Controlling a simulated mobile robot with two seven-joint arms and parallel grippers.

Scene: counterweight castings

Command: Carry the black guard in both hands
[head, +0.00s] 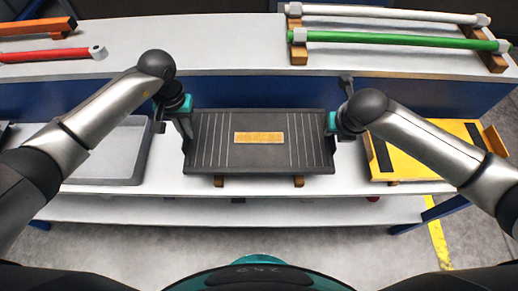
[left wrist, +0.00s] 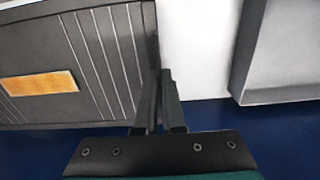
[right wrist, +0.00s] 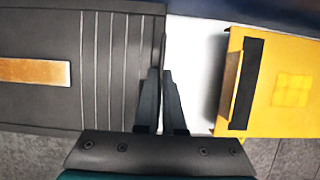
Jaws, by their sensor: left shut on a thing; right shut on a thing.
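The black guard (head: 222,158) is a flat dark panel with light stripes and an orange-yellow label (head: 259,138) in its middle. It lies level above the white shelf in the head view. My left gripper (head: 184,134) is shut on its left edge, and my right gripper (head: 333,130) is shut on its right edge. The left wrist view shows the left fingers (left wrist: 158,100) on the guard's rim (left wrist: 138,50). The right wrist view shows the right fingers (right wrist: 160,100) at the opposite rim (right wrist: 140,60). Whether the guard touches the wooden blocks (head: 220,181) below is unclear.
A grey tray (head: 105,180) stands left of the guard. A yellow tray (head: 425,170) with black strips stands to the right. The upper shelf (head: 200,40) holds a green bar (head: 400,41), a white bar (head: 380,14) and a red tool (head: 45,55).

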